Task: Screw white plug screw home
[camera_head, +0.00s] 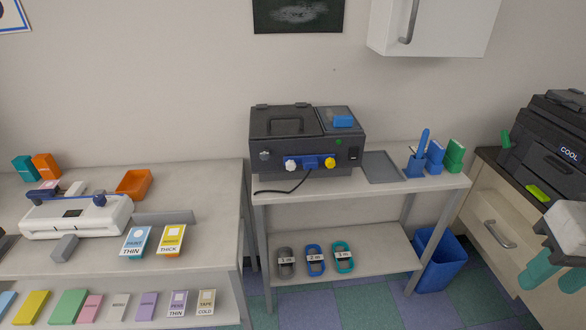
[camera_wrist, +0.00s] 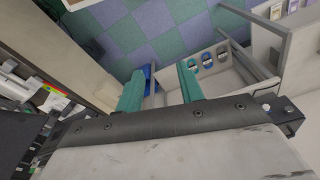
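The white plug screw (camera_head: 291,166) shows as a small white knob at the left end of a blue strip (camera_head: 308,163), low on the front of a dark grey machine (camera_head: 285,130). A yellow knob (camera_head: 330,162) sits at the strip's right end. How deep the white screw sits cannot be told. My gripper (camera_head: 551,284) is at the far right, well away from the machine. Its two teal fingers are apart with nothing between them, also in the wrist view (camera_wrist: 160,72).
The machine stands on a table (camera_head: 430,184) with a grey tray (camera_head: 382,167) and blue and green holders (camera_head: 415,168) to its right. A black cable hangs in front of it. A blue bin (camera_head: 438,260) and a wooden cabinet (camera_head: 480,210) stand between my gripper and the table.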

